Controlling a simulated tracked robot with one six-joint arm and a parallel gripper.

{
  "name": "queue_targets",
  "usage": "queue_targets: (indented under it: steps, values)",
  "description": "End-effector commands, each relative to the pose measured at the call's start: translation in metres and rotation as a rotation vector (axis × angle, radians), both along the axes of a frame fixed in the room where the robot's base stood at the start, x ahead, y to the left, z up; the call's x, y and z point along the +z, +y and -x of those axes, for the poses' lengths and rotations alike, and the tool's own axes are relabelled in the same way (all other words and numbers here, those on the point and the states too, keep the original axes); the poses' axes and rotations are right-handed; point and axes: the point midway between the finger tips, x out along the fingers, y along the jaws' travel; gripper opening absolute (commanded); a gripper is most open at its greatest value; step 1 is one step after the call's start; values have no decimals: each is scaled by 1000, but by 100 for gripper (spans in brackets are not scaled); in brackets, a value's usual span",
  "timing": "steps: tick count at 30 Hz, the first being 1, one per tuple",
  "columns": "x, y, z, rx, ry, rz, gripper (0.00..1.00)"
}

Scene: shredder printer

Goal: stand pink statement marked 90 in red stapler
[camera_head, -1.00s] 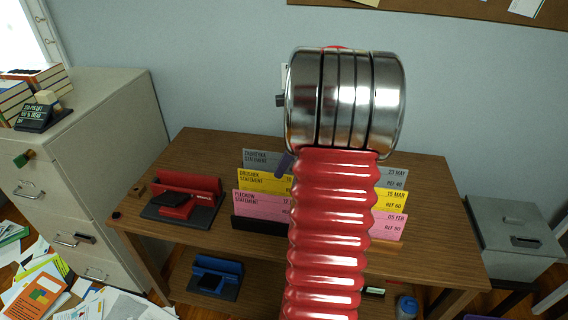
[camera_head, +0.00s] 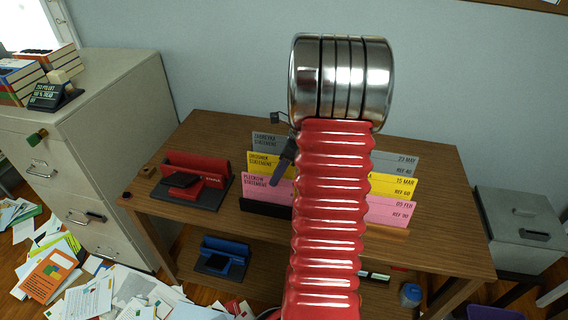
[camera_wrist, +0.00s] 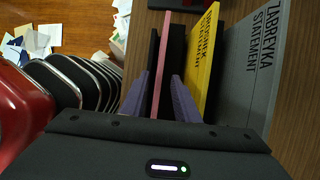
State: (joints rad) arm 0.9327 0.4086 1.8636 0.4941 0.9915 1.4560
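The pink statement (camera_head: 390,210), marked REF 90, stands upright as the front sheet of a row on the table; my red arm hides its middle. The red stapler (camera_head: 208,167) stands on its dark base left of the row. My gripper (camera_wrist: 160,88) points down over the row, with purple fingers on either side of the pink statement's top edge (camera_wrist: 165,60). Gaps show between the sheet and both fingers, so the gripper looks open around it. In the head view a dark finger (camera_head: 281,168) shows by the sheet's left part; the rest is hidden behind my arm.
A yellow statement (camera_head: 392,184) and a grey one (camera_head: 405,160) stand behind the pink one. A dark holder (camera_head: 262,207) is at the row's front. A blue stapler (camera_head: 222,257) sits on the lower shelf. A filing cabinet (camera_head: 110,110) stands left, a grey bin (camera_head: 520,225) right.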

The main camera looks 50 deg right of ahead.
Motion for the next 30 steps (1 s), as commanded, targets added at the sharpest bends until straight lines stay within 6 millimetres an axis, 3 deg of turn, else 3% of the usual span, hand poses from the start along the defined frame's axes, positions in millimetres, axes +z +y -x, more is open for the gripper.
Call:
queue_targets:
  steps: [7,18,30]
  values:
    - [-25,8,-7,0,0,-1,28]
    - [-28,9,-8,0,0,0,28]
    - [-28,8,-8,-1,0,0,1]
